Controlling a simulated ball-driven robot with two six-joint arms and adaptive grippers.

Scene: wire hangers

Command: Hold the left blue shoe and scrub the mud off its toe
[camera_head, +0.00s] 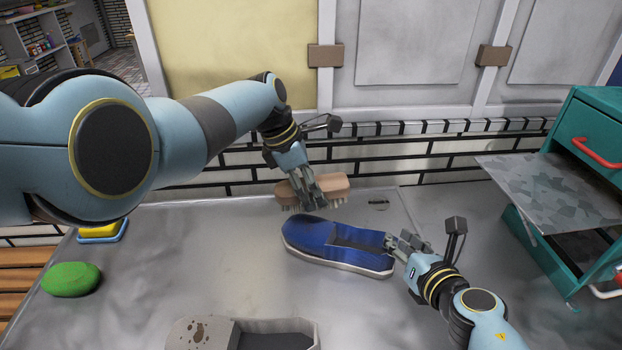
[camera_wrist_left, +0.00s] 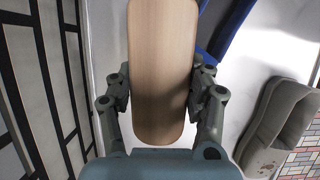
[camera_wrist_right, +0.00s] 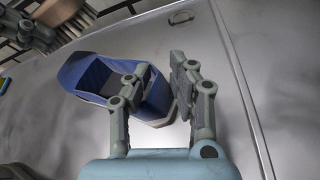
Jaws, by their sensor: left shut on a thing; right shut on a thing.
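The blue shoe (camera_head: 335,243) with a white sole lies on the grey worktop, toe to the left; I cannot make out mud on its toe. My right gripper (camera_head: 392,243) is shut on its heel wall, and in the right wrist view the fingers (camera_wrist_right: 160,78) straddle the heel of the shoe (camera_wrist_right: 92,75). My left gripper (camera_head: 308,196) is shut on a wooden brush (camera_head: 334,187), bristles down, just behind and above the toe. The brush back (camera_wrist_left: 162,65) fills the middle of the left wrist view.
A grey shoe (camera_head: 200,334) with brown spots lies at the front edge. A green lump (camera_head: 71,279) and a yellow sponge (camera_head: 99,229) on a blue dish sit left. A teal cabinet (camera_head: 585,135) with a jutting panel (camera_head: 550,180) stands right. The left middle worktop is clear.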

